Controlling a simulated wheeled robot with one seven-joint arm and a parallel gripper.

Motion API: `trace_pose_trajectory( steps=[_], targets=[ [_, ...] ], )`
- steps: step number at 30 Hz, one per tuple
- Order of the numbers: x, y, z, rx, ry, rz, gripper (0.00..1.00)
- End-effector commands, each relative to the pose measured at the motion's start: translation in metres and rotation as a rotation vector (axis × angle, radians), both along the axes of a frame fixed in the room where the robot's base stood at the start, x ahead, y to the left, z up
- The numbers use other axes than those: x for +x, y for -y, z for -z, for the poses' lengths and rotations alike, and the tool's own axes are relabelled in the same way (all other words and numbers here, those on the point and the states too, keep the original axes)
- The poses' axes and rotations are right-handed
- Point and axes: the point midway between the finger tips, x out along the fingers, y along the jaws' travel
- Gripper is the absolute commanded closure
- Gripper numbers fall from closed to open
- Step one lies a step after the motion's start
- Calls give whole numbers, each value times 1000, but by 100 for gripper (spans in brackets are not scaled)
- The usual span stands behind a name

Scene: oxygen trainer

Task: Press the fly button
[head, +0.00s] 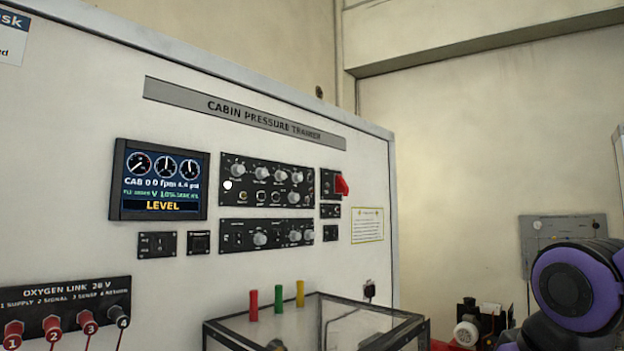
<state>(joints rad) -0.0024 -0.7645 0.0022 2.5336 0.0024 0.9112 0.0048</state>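The cabin pressure trainer panel (300,230) is a white upright board with a grey title strip (245,113). Its control modules are an upper black panel of knobs and small buttons (267,184), a lower black panel of knobs (266,234), and several small black modules around them. The labels are too small to read, so I cannot tell which control is the fly button. A screen (160,180) left of the knobs reads "LEVEL". My gripper is out of view; only a purple and black part of my arm shows at the lower right.
A red guard (342,185) sticks out at the panel's right. A clear box with a dark frame (318,322) stands in front below, with red, green and yellow pegs behind its rim. An oxygen link block (65,310) is at lower left. Space before the knobs looks clear.

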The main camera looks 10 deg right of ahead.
Motion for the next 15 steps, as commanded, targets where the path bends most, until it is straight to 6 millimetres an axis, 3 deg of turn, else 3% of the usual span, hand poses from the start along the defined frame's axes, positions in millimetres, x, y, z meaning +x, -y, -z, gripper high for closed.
trace_pose_trajectory(
  steps=[1,3,15],
  targets=[
    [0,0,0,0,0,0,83],
    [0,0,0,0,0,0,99],
    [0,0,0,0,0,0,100]
  ],
)
